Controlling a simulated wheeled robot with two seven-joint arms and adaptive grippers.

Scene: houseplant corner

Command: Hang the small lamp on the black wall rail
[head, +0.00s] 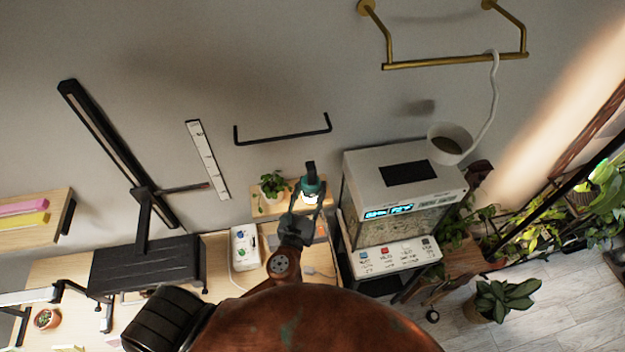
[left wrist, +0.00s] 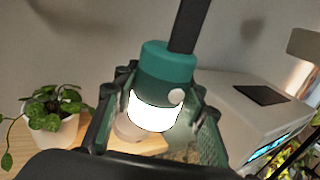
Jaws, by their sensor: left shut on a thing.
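The small lamp (head: 312,187) has a teal cap, a glowing white lower part and a black hook strap on top. My left gripper (head: 309,197) is shut on it. In the left wrist view the fingers stand on both sides of the lamp (left wrist: 168,65), and the black strap runs up out of the picture. The lamp is upright or nearly so. The black wall rail (head: 283,136) is a thin bar on the grey wall, with its ends bent up. In the head view the lamp is below the rail's right part, with a visible gap. My right gripper is not in view.
A potted plant (head: 272,186) stands on a small wooden shelf (head: 262,210) left of the lamp. A white cabinet (head: 365,172) is close on the right. The wall around the black rail is clear.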

